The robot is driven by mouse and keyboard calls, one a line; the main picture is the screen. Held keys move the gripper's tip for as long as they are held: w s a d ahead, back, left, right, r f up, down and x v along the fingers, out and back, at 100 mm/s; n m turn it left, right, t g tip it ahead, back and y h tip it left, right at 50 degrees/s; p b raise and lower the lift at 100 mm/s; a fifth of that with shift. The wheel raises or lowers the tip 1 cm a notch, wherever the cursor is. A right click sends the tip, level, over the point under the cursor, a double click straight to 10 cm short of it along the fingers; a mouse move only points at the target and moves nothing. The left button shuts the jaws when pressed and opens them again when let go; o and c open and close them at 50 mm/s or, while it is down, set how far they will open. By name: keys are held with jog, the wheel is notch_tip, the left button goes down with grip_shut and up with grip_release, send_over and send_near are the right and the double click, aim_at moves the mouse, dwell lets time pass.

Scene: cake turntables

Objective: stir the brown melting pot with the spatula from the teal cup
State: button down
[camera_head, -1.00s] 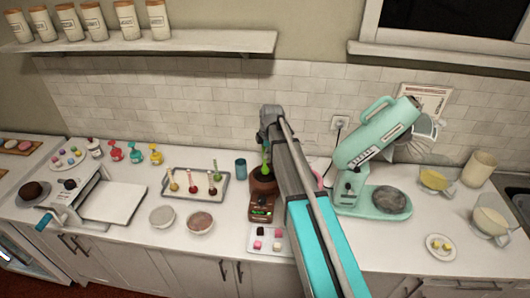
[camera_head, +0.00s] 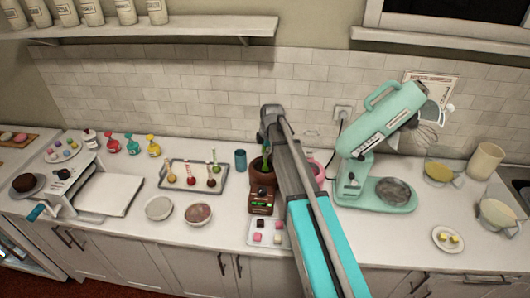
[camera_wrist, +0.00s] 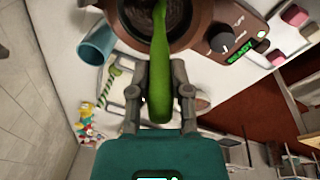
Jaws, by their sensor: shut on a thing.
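The brown melting pot (camera_head: 263,179) stands on the counter, a dark brown mass inside its bowl (camera_wrist: 185,38). A green spatula (camera_wrist: 160,80) is held in my gripper (camera_wrist: 158,92), whose two fingers are shut on its handle. The spatula's far end reaches into the pot's bowl in the wrist view; its tip merges with the dark contents, so its depth is unclear. The teal cup (camera_head: 240,160) stands left of the pot and appears empty in the wrist view (camera_wrist: 98,42).
A tray of cake pops (camera_head: 180,187) lies left of the cup. A plate of small cakes (camera_head: 256,238) sits in front of the pot. A pink item (camera_head: 317,168) and the teal stand mixer (camera_head: 375,195) are to the right. Two bowls (camera_head: 198,214) stand front left.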

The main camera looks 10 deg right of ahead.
jog(key=shift+f+b, duration=0.55)
jog(key=shift+f, duration=0.05)
dwell(0.6)
jog(key=shift+a, duration=0.1)
dwell(0.4)
